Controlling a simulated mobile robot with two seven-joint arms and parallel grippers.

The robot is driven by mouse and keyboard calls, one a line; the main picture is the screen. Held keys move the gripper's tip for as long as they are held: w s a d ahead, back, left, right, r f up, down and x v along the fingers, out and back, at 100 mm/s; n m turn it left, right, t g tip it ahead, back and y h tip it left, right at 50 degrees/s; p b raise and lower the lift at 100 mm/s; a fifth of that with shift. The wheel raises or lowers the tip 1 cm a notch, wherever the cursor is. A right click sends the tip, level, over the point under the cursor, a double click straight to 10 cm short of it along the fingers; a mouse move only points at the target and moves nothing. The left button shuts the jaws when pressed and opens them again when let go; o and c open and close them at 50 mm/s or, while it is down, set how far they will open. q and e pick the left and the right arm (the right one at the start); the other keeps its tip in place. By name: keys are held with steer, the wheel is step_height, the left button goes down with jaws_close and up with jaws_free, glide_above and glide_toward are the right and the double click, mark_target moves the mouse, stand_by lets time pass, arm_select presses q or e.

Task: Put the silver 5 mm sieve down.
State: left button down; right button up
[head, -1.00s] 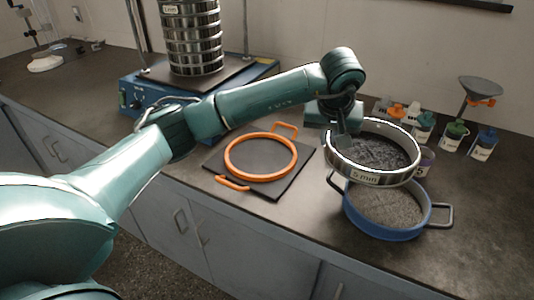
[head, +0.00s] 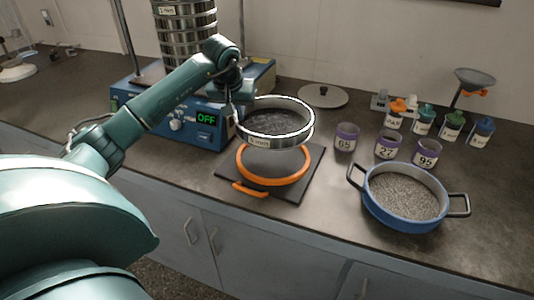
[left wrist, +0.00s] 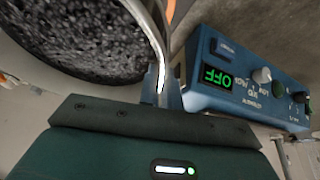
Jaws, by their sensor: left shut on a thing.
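The silver 5 mm sieve (head: 275,141) is a shallow metal ring with dark coarse grains inside. My left gripper (head: 238,108) is shut on its left rim. In the left wrist view the sieve (left wrist: 78,45) fills the upper left, with its rim between the fingers (left wrist: 163,88). In the head view the sieve is over the far part of the orange ring (head: 262,183) on the black mat (head: 292,190), and appears raised above it. My right gripper is not in view.
A blue pot (head: 400,222) of grey grains stands to the right. Purple-rimmed cups (head: 346,140) and several bottles (head: 451,127) are behind it. The blue shaker (head: 190,128), display OFF, carries a sieve stack (head: 186,30) close behind my left arm. A grey lid (head: 322,96) lies at the back.

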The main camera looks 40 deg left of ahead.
arm_select(q)
step_height(320, 180, down, 9)
steer(key=shift+f, duration=0.25)
steer(key=shift+f, duration=0.1)
steer(key=c, duration=2.1)
jaws_free()
steer(key=shift+f, duration=0.1)
steer(key=o, duration=0.5)
